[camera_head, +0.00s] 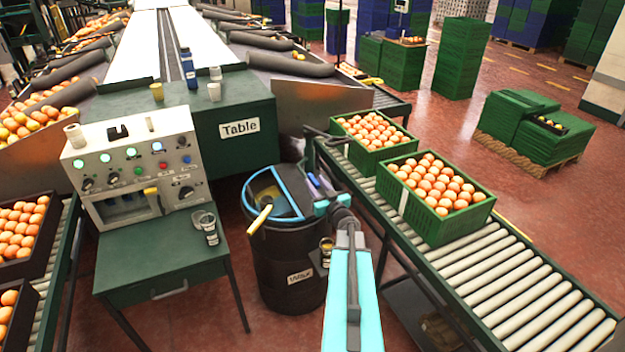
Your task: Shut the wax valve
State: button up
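A black barrel (285,255) with a white label that seems to read "WAX" stands on the floor in the middle. A blue ring runs around its open top, and a pale yellow handle (260,218) sticks out over its front edge. A small brass-coloured fitting (326,244) shows on the barrel's right side, beside my arm. It may be the valve, but its setting is too small to read. My cyan arm reaches up from the bottom. My gripper (319,186) is at its far end, by the barrel's right rim. Its fingers are too small to judge.
A roller conveyor (510,290) with two green crates of oranges (437,217) runs close along the right. A control panel (133,163) stands on a green table (165,258) at left. Dark crates of oranges line the left edge.

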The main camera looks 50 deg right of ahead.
aim_at(309, 174)
jog(key=shift+p+x, duration=0.3)
jog(key=shift+x, duration=1.25)
grip_shut()
jog(key=shift+a, duration=0.25)
jog(key=shift+d, duration=0.15)
